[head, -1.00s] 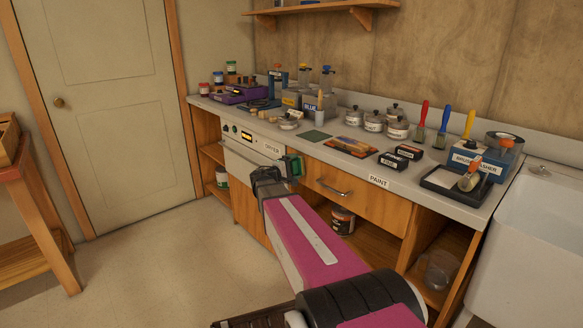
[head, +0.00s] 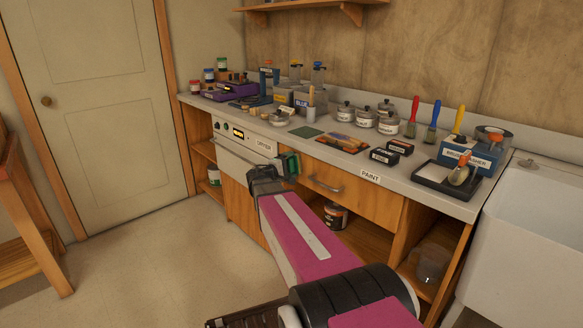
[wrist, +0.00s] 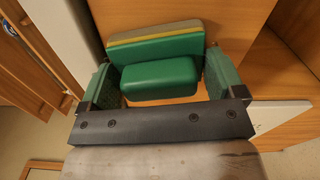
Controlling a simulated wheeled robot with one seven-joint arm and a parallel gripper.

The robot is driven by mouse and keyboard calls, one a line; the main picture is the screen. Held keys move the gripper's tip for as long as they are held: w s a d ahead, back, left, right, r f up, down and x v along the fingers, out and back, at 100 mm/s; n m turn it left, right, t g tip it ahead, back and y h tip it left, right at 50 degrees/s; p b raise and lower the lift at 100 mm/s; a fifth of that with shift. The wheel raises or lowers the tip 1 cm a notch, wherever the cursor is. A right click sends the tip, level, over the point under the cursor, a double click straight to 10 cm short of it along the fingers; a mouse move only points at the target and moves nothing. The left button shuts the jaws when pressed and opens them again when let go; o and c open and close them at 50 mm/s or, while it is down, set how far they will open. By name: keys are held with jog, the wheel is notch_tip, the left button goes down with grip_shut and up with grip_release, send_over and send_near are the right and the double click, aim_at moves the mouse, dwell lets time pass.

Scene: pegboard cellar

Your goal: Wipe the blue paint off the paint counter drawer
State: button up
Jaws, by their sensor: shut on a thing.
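The paint counter drawer (head: 365,201) is a shut orange wooden front with a metal handle, below the counter's PAINT label. I cannot make out blue paint on it. My gripper (head: 284,166) is in front of the counter, near the drawer's left end and the dryer. In the wrist view, my gripper (wrist: 160,75) is shut on a green block-like wiper (wrist: 160,80) with yellow and grey layers at its far side. Wood fronts lie beyond the wiper. I cannot tell whether it touches them.
The grey counter top (head: 330,152) holds jars, brushes, a tray and several small boxes. A white dryer front (head: 240,163) is left of the drawer. Open shelves lie below. A white sink (head: 530,240) stands at right. The floor (head: 150,260) at left is clear.

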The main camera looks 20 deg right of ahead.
jog(key=w+a, duration=0.2)
jog(key=w, duration=0.4)
jog(key=shift+a, duration=0.25)
dwell(0.3)
jog(key=shift+s+a, duration=0.1)
jog(key=shift+v, duration=3)
jog(key=v, duration=0.3)
